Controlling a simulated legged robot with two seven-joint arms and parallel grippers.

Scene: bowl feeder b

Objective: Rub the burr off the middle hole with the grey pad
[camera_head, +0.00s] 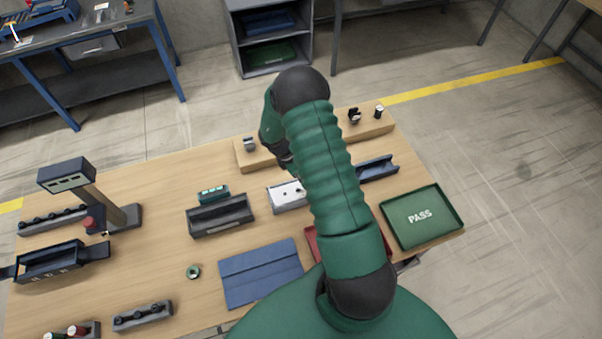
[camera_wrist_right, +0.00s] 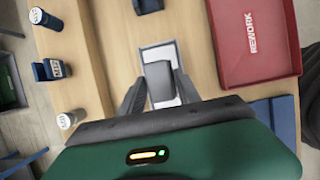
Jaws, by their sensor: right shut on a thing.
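The white plate (camera_head: 284,197) lies on the wooden table. Part of it is behind my right arm in the head view, and it also shows beneath my gripper in the wrist view (camera_wrist_right: 150,52). My right gripper (camera_wrist_right: 160,92) is over the plate, its fingers on either side of the grey pad (camera_wrist_right: 158,78), shut on it. The pad covers the plate's middle in the wrist view; whether it touches the plate I cannot tell. The middle hole and its burr cannot be made out. My left gripper is not in view.
A wooden rack (camera_head: 254,158) with small tools stands behind the plate. The red REWORK tray (camera_wrist_right: 258,40), blue mat (camera_head: 262,275) and green PASS tray (camera_head: 440,193) lie around it. A dark open bin (camera_head: 220,222) stands left of the plate.

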